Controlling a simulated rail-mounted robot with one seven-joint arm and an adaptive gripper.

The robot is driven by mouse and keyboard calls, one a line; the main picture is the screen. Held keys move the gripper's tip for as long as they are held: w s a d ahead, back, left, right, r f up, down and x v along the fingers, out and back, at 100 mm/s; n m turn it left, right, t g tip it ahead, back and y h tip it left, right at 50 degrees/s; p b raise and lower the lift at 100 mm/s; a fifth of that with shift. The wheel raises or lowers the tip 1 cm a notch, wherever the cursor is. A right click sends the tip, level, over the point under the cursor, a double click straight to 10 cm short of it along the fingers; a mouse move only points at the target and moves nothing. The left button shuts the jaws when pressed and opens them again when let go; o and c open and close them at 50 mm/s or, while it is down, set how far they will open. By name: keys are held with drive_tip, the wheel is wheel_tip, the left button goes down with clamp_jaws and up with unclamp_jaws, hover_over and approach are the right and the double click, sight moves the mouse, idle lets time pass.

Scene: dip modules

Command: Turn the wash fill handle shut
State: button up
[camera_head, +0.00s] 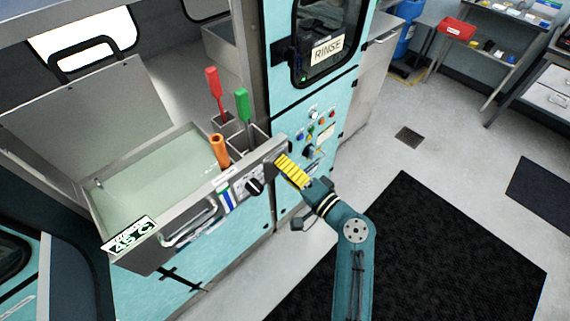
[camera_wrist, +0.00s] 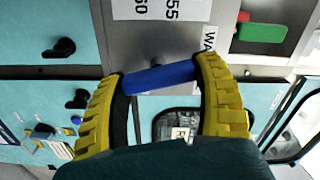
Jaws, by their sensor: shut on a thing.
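A blue bar-shaped handle (camera_wrist: 163,77) shows in the wrist view on the grey metal panel (camera_wrist: 180,45). A label (camera_wrist: 209,40) beside it is cut off and reads "WA". My gripper (camera_wrist: 160,71) is shut on the blue handle, with a yellow ribbed finger at each end of it. The handle lies nearly crosswise in the wrist view, its right end a little higher. In the head view my gripper (camera_head: 290,170) is at the right end of the front panel of the bath, and the blue handle is hidden there.
A black knob (camera_head: 255,187) sits left of my gripper. The "RINSE" door (camera_head: 327,45) is behind. Open floor lies right.

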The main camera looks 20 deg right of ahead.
drive_tip(key=shift+m+p, duration=0.65)
drive_tip(key=shift+m, duration=0.85)
drive_tip(key=o, duration=0.9)
drive_tip(key=shift+f, duration=0.1)
drive_tip(key=v, duration=1.2)
